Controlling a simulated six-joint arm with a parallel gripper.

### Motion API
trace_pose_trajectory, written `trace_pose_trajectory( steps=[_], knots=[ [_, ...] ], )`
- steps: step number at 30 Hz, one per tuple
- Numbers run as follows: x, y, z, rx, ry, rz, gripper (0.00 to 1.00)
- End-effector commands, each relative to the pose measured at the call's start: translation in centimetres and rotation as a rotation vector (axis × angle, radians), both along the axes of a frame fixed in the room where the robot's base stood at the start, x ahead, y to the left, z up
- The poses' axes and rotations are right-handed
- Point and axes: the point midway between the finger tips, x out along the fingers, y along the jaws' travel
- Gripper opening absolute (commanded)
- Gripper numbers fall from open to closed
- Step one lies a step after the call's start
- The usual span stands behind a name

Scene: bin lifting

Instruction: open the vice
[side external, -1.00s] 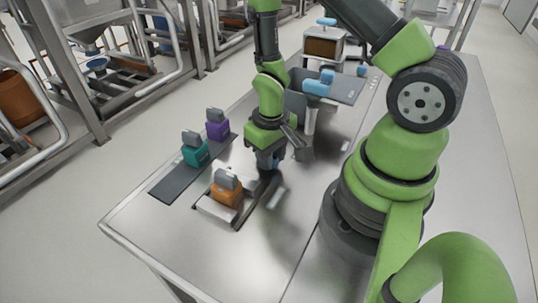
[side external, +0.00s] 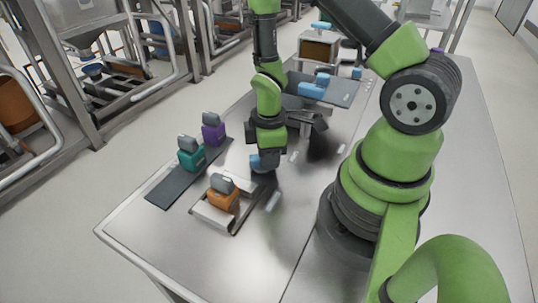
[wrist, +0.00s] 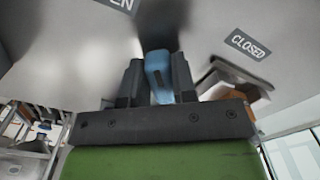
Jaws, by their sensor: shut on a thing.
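The vice (side external: 214,214) sits on the metal table, with an orange bin (side external: 223,200) with a grey top between its pale jaws. My gripper (side external: 264,167) is low over the table, just behind and to the right of the vice. In the wrist view the two dark fingers of my gripper (wrist: 156,80) are shut on a blue handle (wrist: 158,68). The handle also shows beside the fingers in the side view (side external: 255,162). The vice (wrist: 228,77) is partly hidden behind my gripper in the wrist view.
A label reading CLOSED (wrist: 247,45) lies on the table, and another ending in EN (wrist: 122,3) is cut off. Teal (side external: 190,159) and purple (side external: 213,134) bins stand on a dark mat (side external: 168,190). A blue item (side external: 311,91) lies behind my gripper.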

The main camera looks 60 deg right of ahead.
Motion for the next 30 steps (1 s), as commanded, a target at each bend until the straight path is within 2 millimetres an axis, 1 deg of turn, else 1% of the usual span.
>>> trace_pose_trajectory(
  steps=[9,15,22,30],
  knots=[
    [0.32,-0.31,0.05,-0.001,-0.002,0.251,0.02],
    [0.44,-0.4,0.05,0.0,-0.001,0.355,0.02],
    [0.53,-0.43,0.05,0.0,-0.001,0.417,0.02],
    [0.55,-0.43,0.05,0.0,-0.001,0.433,0.02]
  ],
)
